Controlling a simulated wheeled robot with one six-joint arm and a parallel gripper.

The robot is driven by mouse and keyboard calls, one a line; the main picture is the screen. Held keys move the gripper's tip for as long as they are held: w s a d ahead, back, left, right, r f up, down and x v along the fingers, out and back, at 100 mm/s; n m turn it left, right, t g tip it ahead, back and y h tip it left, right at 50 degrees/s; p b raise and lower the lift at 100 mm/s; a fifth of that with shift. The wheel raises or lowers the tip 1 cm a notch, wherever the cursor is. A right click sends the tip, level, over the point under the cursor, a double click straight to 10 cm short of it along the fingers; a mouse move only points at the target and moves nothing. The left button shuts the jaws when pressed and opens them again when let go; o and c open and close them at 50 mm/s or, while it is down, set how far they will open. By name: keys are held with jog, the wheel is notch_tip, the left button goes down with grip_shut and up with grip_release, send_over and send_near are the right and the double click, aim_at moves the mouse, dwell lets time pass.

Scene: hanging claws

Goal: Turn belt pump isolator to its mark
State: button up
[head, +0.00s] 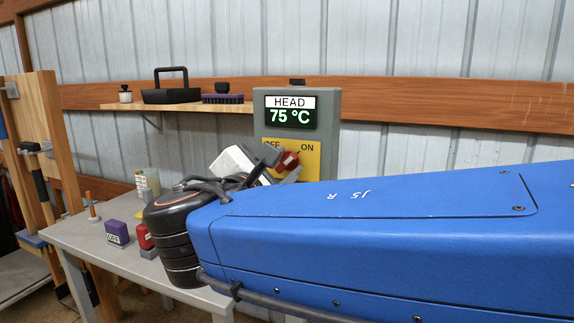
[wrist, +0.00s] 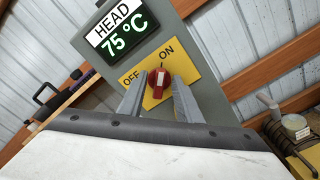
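A red rotary knob (head: 291,159) with a white pointer bar sits on a yellow OFF/ON plate (head: 313,158) on a grey panel box (head: 329,118). In the wrist view the knob (wrist: 158,84) stands between the two fingertips of my gripper (wrist: 159,92), with a gap on each side. The pointer bar runs roughly up the picture, nearer the ON word than OFF. My gripper (head: 268,168) is open; in the head view my arm partly hides it and the plate's lower part. No belt pump label is readable.
The box's display (head: 290,111) reads HEAD 75 °C. A grey table (head: 95,243) holds a purple block (head: 117,232), a red item (head: 145,238) and a pale stacked item (head: 148,181). A shelf (head: 185,106) behind carries a black toolbox (head: 171,94) and a brush (head: 222,98).

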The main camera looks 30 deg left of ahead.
grip_shut()
jog(key=n, duration=0.4)
jog(key=shift+a, duration=0.1)
jog(key=shift+r+n, duration=0.1)
jog(key=shift+n, duration=1)
jog(key=shift+a, duration=0.1)
jog(key=shift+n, duration=1.1)
jog(key=n, duration=0.3)
jog(key=shift+a+n, duration=0.15)
jog(key=shift+n, duration=0.25)
